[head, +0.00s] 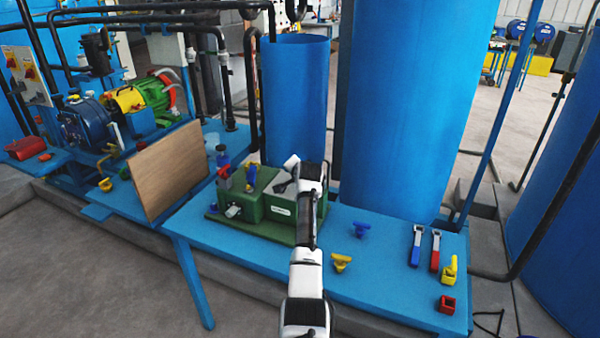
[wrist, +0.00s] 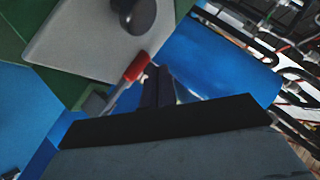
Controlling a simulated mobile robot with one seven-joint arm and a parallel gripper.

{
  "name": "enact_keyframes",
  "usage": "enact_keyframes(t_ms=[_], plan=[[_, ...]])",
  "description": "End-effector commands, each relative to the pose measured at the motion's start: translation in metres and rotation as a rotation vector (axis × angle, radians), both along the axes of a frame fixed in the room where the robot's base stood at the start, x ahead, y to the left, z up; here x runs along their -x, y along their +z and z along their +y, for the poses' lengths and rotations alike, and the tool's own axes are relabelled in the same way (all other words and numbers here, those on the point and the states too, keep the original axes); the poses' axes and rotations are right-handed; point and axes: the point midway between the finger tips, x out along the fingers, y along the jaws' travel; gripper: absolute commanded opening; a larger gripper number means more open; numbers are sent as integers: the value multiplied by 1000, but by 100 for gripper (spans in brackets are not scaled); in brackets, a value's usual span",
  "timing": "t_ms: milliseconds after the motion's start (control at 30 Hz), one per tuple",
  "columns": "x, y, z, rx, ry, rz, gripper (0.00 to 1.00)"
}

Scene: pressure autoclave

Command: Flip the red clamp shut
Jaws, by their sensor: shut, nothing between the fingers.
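A green box-shaped unit (head: 268,208) stands on the blue table. A red-handled clamp (head: 223,174) stands roughly upright at its left end in the head view. In the wrist view, a red grip on a thin metal lever (wrist: 136,66) lies just left of my gripper (wrist: 158,72); I cannot tell whether they touch, or if it is the same clamp. My fingers are together and empty. In the head view, my gripper (head: 287,178) is above the right part of the unit, and my arm hides some of it. A yellow-and-blue handle (head: 250,178) stands on the unit.
A brown board (head: 168,172) stands upright left of the unit. Large blue tanks (head: 410,110) rise behind the table. Blue and red-handled clamps (head: 435,252), yellow pieces (head: 341,262) and a red block (head: 446,304) lie to the right. A grey plate with a dark knob (wrist: 133,14) is close in the wrist view.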

Motion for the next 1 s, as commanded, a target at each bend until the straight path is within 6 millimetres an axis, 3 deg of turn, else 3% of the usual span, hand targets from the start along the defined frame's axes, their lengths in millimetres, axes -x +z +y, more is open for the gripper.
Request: enact_keyframes(t_ms=[800, 1000], plan=[[-1, -10, 4, -6, 0, 1, 0], [-1, 3, 2, -6, 0, 0, 0]])
